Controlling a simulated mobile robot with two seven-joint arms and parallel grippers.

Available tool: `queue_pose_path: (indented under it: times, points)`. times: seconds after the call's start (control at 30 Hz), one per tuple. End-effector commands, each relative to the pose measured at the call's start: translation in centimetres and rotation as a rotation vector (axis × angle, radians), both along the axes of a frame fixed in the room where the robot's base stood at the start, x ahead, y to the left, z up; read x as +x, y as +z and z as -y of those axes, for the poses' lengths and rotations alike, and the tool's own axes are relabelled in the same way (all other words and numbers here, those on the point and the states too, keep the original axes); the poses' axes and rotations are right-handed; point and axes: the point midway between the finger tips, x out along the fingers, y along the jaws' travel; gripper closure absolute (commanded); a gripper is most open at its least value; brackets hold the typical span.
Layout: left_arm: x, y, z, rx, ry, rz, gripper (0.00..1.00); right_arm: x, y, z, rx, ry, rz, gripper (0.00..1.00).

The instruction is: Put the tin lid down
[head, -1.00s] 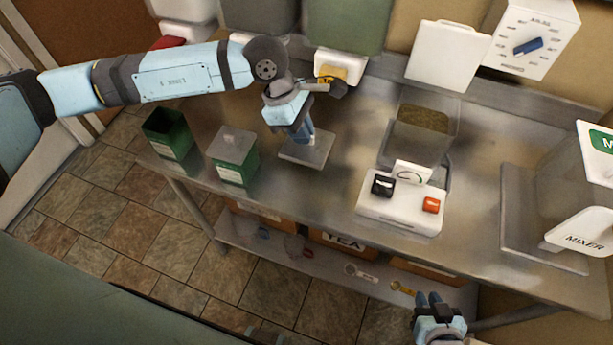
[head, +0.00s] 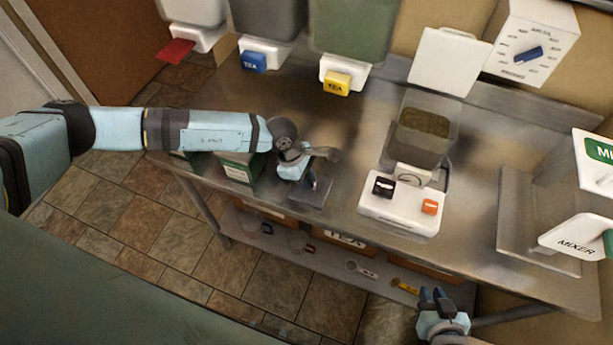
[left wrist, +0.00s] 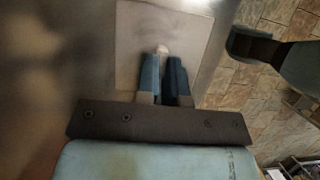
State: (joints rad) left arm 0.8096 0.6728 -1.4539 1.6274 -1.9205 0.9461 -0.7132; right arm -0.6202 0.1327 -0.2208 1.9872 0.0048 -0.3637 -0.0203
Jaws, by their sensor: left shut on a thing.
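The tin lid (head: 306,194) is a flat, square grey metal plate at the front edge of the steel table, left of the white scale. My left gripper (head: 311,181) is above it and shut on its small knob; the lid also shows in the left wrist view (left wrist: 128,50), under the fingertips (left wrist: 165,58). I cannot tell whether the lid touches the table. A green tin (head: 238,170) stands to the left, partly hidden by my left arm. My right gripper (head: 438,299) is low at the front right, apart from the table; its fingers look close together.
A white scale (head: 400,208) carries a clear container (head: 424,130) of brown material. Hoppers with blue (head: 253,61) and yellow (head: 336,85) tea tabs stand behind. The mixer (head: 572,239) is at the right. The table's middle back is bare steel.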

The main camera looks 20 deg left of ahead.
Motion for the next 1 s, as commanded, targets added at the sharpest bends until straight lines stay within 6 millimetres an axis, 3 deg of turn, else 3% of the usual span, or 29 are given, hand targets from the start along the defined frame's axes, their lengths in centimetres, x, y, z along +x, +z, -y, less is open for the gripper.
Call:
queue_pose_path:
  times: [0.33,0.37,0.4,0.47,0.83,1.0]
  points:
    - [0.0,-0.5,0.0,0.0,-0.001,0.001,1.0,0.0,-0.5,0.0,0.001,-0.001,-0.001,0.79]
    - [0.1,-0.3,0.0,0.0,-0.001,0.001,0.85,0.0,-0.4,0.0,0.0,-0.001,-0.002,0.79]
    - [0.1,-0.3,0.0,0.0,-0.001,0.001,0.75,-0.1,-0.4,0.0,0.0,-0.001,-0.003,0.79]
    - [0.1,-0.3,0.0,0.0,-0.001,0.001,0.66,-0.1,-0.4,0.0,0.001,-0.001,-0.003,0.79]
    - [0.1,0.3,-0.2,0.0,0.0,0.002,0.66,-0.1,-0.1,0.0,0.001,-0.001,-0.003,0.79]
    - [0.2,2.8,-1.3,0.001,0.0,0.004,0.66,-0.1,-0.7,0.0,0.001,-0.001,-0.001,0.79]
